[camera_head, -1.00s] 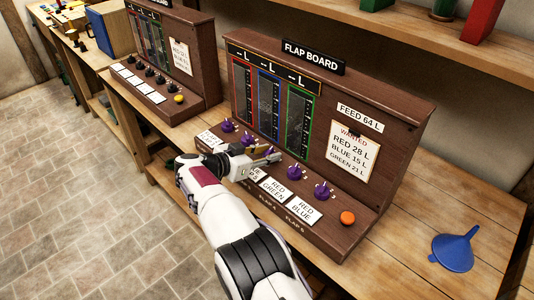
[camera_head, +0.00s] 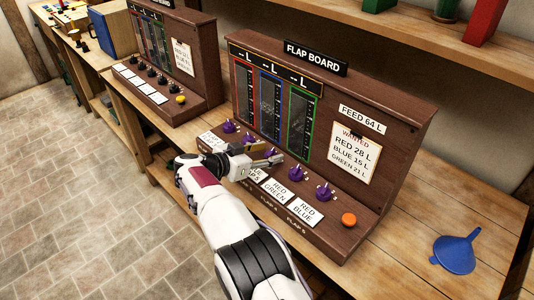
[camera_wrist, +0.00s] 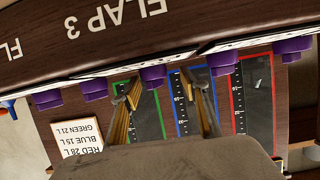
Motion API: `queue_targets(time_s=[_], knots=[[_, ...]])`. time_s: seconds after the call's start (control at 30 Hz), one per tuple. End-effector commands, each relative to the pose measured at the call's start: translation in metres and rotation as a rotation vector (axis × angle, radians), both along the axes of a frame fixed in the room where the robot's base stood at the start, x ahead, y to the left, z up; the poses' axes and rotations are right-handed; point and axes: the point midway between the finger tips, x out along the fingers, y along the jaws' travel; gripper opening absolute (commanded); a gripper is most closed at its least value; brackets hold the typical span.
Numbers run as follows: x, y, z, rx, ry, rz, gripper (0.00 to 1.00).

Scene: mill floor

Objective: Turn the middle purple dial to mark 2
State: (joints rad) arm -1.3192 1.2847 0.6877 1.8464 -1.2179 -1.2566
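The flap board (camera_head: 395,205) stands on the bench with a row of several purple dials along its lower front. The middle purple dial (camera_wrist: 153,77) shows between my fingertips in the wrist view, close to the left finger, with a gap on the right. In the head view, my gripper (camera_head: 271,157) is at this dial and mostly hides it. My gripper (camera_wrist: 159,82) is open. The dial's pointer and marks cannot be read. "FLAP 3" (camera_wrist: 115,20) shows upside down in the wrist view.
Neighbouring purple dials (camera_head: 296,173) (camera_wrist: 222,61) sit close on both sides. An orange button (camera_head: 348,219) is at the board's right end. A blue funnel (camera_head: 456,252) lies on the bench at right. A second board (camera_head: 200,60) stands to the left.

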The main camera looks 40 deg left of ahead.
Motion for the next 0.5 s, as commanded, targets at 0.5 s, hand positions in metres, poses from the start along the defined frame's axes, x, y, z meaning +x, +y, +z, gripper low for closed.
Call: queue_targets(time_s=[0.5], knots=[[-0.018, -0.001, 0.005, -0.004, 0.002, -0.003, 0.45]])
